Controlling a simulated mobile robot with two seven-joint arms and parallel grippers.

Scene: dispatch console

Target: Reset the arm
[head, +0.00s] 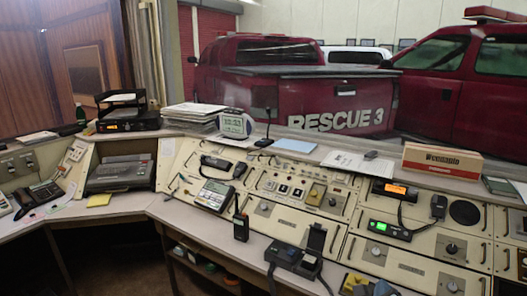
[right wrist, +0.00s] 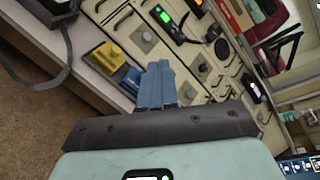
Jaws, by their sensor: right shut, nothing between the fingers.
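My right gripper (head: 378,288) shows at the bottom edge of the head view, over the front of the console, with only its tip in sight. In the right wrist view its blue fingers (right wrist: 161,84) are together, with nothing visible between them. Beside the fingers, a yellow and grey-blue item (right wrist: 108,58) lies on the console's front ledge. Whether the fingers touch anything cannot be told. My left gripper is not in view.
The sloped console (head: 285,218) carries knobs, a green-lit radio (head: 390,229), an orange-lit unit (head: 395,189) and a handset (head: 438,207). A walkie-talkie (head: 241,225) and a black charger (head: 296,261) stand on the front ledge. A boxed item (head: 442,161) sits on top.

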